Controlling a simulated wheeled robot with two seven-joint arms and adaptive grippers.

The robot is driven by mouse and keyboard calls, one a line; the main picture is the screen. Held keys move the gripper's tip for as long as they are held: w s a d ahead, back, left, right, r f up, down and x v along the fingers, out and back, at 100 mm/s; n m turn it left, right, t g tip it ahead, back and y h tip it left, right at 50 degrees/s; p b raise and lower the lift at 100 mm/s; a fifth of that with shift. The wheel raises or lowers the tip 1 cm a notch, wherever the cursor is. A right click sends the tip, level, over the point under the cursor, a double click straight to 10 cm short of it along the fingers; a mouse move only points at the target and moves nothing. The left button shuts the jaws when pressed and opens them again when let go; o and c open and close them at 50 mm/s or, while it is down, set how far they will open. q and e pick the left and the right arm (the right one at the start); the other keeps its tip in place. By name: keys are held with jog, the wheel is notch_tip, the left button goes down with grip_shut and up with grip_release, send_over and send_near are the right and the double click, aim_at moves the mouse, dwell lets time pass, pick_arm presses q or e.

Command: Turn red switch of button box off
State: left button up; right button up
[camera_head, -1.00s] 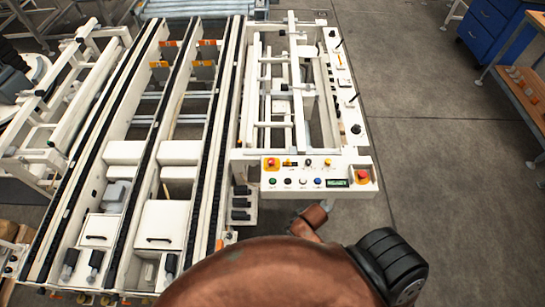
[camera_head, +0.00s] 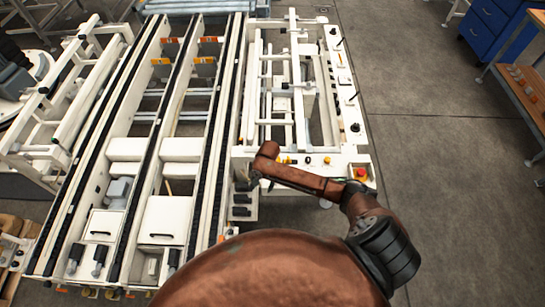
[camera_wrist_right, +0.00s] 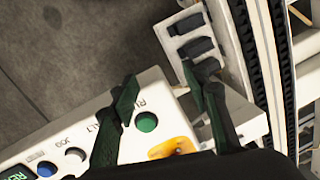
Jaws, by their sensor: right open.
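The button box (camera_head: 342,160) is a white panel at the near end of the white machine frame. My right arm crosses it and hides much of its front row in the head view. A red mushroom button (camera_head: 361,173) shows at its right end. My right gripper (camera_head: 248,182) is at the box's left end. In the right wrist view my right gripper (camera_wrist_right: 165,82) is open and empty, its dark fingers either side of a green button (camera_wrist_right: 146,121). A yellow-orange base (camera_wrist_right: 172,148) is partly hidden by my gripper body. My left gripper is out of view.
Conveyor rails (camera_head: 207,150) run close along the left of the box. Dark blocks (camera_wrist_right: 195,48) sit beside the box's left end in the right wrist view. Open grey floor (camera_head: 440,160) lies to the right, with a blue cabinet (camera_head: 492,25) farther back.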

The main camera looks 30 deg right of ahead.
jog(key=w+d+r+m, duration=0.2)
jog(key=w+d, duration=0.1)
jog(key=w+d+r+m+h, duration=0.1)
jog(key=w+d+r+m, duration=0.2)
jog(key=d, duration=0.1)
jog(key=w+d+r+m, duration=0.2)
jog(key=w+d, duration=0.2)
jog(key=shift+w+d+r+m+h, duration=0.1)
jog(key=shift+d+r+m+h, duration=0.1)
jog(key=shift+r+m+h, duration=0.15)
jog(key=shift+w+d, duration=0.15)
jog(key=shift+d, duration=0.05)
notch_tip(320, 180, down, 7)
jog(key=shift+f, duration=0.1)
jog(key=shift+c, duration=0.2)
